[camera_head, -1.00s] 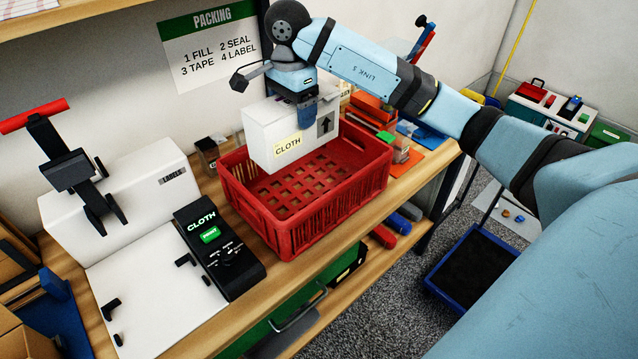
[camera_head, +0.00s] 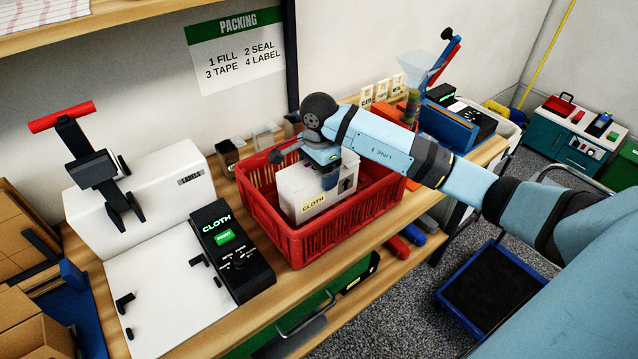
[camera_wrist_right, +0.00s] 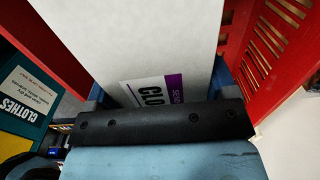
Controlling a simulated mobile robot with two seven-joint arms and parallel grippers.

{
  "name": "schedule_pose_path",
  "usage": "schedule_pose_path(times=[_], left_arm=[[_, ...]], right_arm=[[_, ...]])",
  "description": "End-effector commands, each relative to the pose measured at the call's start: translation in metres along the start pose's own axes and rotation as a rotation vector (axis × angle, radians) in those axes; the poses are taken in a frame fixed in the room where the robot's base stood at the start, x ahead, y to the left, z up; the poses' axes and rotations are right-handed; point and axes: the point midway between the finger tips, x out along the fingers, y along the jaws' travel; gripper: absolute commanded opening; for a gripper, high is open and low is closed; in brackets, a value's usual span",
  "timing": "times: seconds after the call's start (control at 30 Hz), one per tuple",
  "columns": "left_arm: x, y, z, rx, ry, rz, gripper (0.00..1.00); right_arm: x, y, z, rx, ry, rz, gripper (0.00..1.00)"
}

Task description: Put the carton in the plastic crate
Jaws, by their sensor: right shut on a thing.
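The carton (camera_head: 300,190) is a white box with a CLOTH label on its side. It is upright inside the red plastic crate (camera_head: 300,243), below the rim level at its lower part; I cannot tell whether it touches the crate floor. My right gripper (camera_head: 329,180) is shut on the carton from above. In the right wrist view the carton (camera_wrist_right: 135,40) fills the middle between my fingers (camera_wrist_right: 160,100), with red crate walls (camera_wrist_right: 265,50) on both sides. My left gripper is not in view.
The crate stands on a wooden bench (camera_head: 367,255). A black label printer (camera_head: 232,250) reading CLOTH is left of it, beside a white machine (camera_head: 140,205) with a red handle. Small bins (camera_head: 228,155) stand behind the crate. A blue-rimmed platform (camera_head: 490,290) is on the floor at right.

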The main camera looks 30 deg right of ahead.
Motion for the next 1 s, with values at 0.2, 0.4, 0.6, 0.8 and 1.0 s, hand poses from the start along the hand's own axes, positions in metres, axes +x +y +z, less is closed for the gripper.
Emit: schedule_pose_path(times=[0.2,0.4,0.6,0.8,1.0], left_arm=[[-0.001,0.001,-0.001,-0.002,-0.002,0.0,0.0],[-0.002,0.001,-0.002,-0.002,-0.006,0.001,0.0],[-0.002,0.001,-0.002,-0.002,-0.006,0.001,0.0],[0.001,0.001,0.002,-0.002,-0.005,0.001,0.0],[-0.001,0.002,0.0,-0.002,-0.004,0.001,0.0]], right_arm=[[0.016,0.001,0.001,-0.001,-0.001,0.002,0.38],[0.045,0.0,0.001,0.0,-0.002,0.001,0.38],[0.048,0.0,0.0,0.0,0.001,-0.001,0.38],[0.053,0.0,0.0,-0.001,0.001,-0.001,0.38],[0.051,0.0,0.0,-0.001,0.0,0.0,1.0]])
